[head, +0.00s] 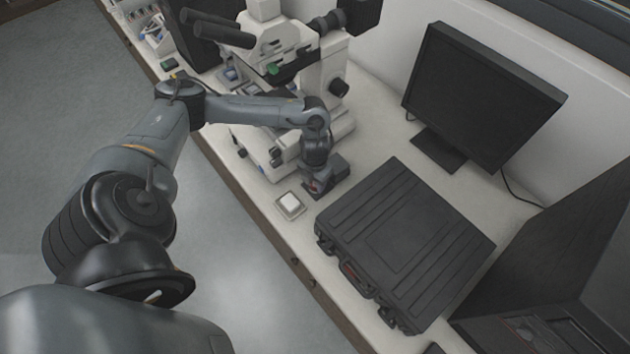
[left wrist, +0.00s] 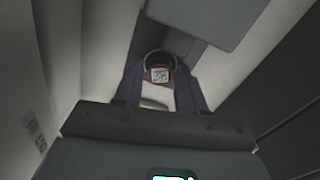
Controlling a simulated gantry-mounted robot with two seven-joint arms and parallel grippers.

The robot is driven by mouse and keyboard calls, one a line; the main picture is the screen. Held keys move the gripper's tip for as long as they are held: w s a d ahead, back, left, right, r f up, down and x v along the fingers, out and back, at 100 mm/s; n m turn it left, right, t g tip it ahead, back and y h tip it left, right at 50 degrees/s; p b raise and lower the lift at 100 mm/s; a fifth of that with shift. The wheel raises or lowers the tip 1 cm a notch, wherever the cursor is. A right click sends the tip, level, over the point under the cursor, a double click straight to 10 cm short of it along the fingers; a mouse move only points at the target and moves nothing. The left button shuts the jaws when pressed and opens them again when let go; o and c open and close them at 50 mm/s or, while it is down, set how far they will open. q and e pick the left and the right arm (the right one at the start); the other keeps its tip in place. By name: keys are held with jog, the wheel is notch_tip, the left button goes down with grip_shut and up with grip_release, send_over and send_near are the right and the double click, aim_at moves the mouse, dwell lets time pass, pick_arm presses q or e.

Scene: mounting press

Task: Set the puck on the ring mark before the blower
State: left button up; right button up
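My left gripper (head: 316,186) points down close to the bench, between the microscope and the black case. In the left wrist view its two dark fingers (left wrist: 160,82) stand apart with a round dark puck (left wrist: 159,74) between their tips. The puck has a red rim and a pale printed square on its face, and it appears to fill the gap and touch both fingers. In the head view only a bit of red shows at the fingertips. I cannot make out the ring mark or tell which thing is the blower. My right gripper is out of view.
A small white block on a grey dish (head: 290,205) lies near the bench's front edge, beside the gripper. The closed black case (head: 405,240) stands close on the right. The microscope (head: 325,85) is behind, and a monitor (head: 480,90) stands at the back.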

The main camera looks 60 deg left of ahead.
aim_at(315, 184)
pick_arm(q)
jog(key=shift+o, duration=1.2)
jog(key=shift+r, duration=0.15)
notch_tip(315, 184, up, 12)
jog(key=p, duration=0.3)
